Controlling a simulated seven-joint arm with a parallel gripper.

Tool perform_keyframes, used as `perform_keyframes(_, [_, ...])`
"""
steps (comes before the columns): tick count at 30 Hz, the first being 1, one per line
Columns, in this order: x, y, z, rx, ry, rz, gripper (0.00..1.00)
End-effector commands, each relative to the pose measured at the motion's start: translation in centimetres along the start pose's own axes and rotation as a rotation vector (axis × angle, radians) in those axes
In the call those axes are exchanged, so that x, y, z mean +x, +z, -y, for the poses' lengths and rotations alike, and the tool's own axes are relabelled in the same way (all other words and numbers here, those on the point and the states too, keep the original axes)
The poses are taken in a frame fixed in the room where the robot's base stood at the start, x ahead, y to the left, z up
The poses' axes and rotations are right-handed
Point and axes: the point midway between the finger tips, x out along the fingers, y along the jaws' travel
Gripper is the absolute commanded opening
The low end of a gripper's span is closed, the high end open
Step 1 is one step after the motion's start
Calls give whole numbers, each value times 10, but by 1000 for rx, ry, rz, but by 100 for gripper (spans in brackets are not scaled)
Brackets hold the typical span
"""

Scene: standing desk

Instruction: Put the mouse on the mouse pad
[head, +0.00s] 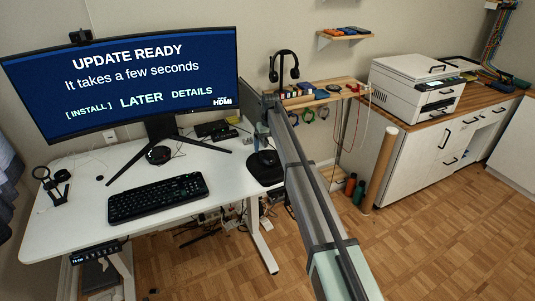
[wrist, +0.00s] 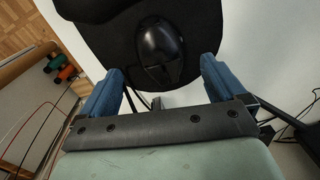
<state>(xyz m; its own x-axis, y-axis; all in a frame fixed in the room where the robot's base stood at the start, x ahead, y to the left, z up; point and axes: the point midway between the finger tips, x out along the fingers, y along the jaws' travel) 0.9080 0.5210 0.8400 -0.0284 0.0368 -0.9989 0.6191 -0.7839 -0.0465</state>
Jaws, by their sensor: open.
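The black mouse (wrist: 160,48) lies within the outline of the black mouse pad (wrist: 110,40), on its surface as far as the wrist view shows. In the head view the mouse (head: 267,157) and the pad (head: 262,176) are at the right end of the white desk. My gripper (wrist: 162,66) is open, with one blue finger on each side of the mouse's near end. Gaps show between the fingers and the mouse. In the head view my arm partly covers the gripper and the pad's right side.
A black keyboard (head: 158,199) lies left of the pad. The monitor (head: 125,82) stands behind it on splayed legs that reach near the pad. A wooden shelf (head: 322,94) with small items and a headphone stand is right of the desk. Bare desk shows between keyboard and pad.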

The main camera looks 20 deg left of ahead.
Motion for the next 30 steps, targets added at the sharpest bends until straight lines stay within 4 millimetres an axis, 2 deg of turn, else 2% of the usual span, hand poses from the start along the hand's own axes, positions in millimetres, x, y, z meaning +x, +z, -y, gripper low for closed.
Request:
perform_keyframes(3, [-23,0,0,0,0,-1,97])
perform_keyframes(6, [-38,-1,0,0,0,-1,97])
perform_keyframes(12, [-59,0,0,0,0,0,97])
perform_keyframes(26, [-65,0,0,0,0,0,97])
perform_keyframes(28, [-63,3,-5,4,1,0,97])
perform_keyframes(30, [-56,9,-18,13,3,-2,97])
